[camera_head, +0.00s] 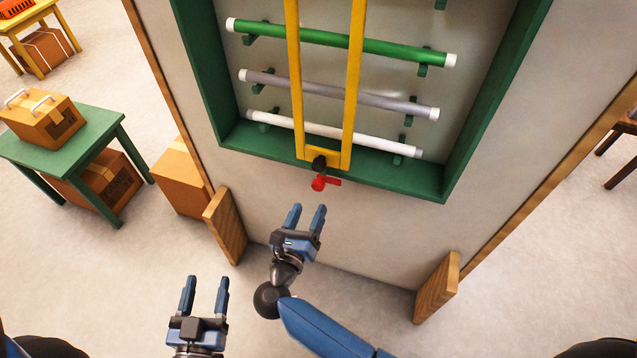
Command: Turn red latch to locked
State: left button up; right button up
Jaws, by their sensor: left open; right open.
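The small red latch (321,183) sits on a black mount (319,163) at the bottom of a yellow frame (326,157), at the lower edge of a green-framed wall panel (378,179). Its short handle points to the right, roughly level. My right gripper (305,217) is open and empty, just below the latch with its fingers pointing up toward it, apart from it in the picture. My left gripper (205,286) is open and empty, lower and further left, well away from the latch.
The panel holds a green rod (385,47), a grey rod (380,101) and a white rod (355,140) behind the yellow bars. Wooden feet (226,224) and (437,287) stick out below. A green table (88,138) with boxes stands left.

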aim_at(317, 188)
jog(key=p+x, duration=0.1)
jog(key=x, duration=0.7)
jog(key=shift+w+p, duration=0.2)
jog(key=shift+p, duration=0.15)
jog(key=shift+w, duration=0.4)
jog(key=c, duration=1)
jog(key=shift+c, duration=0.2)
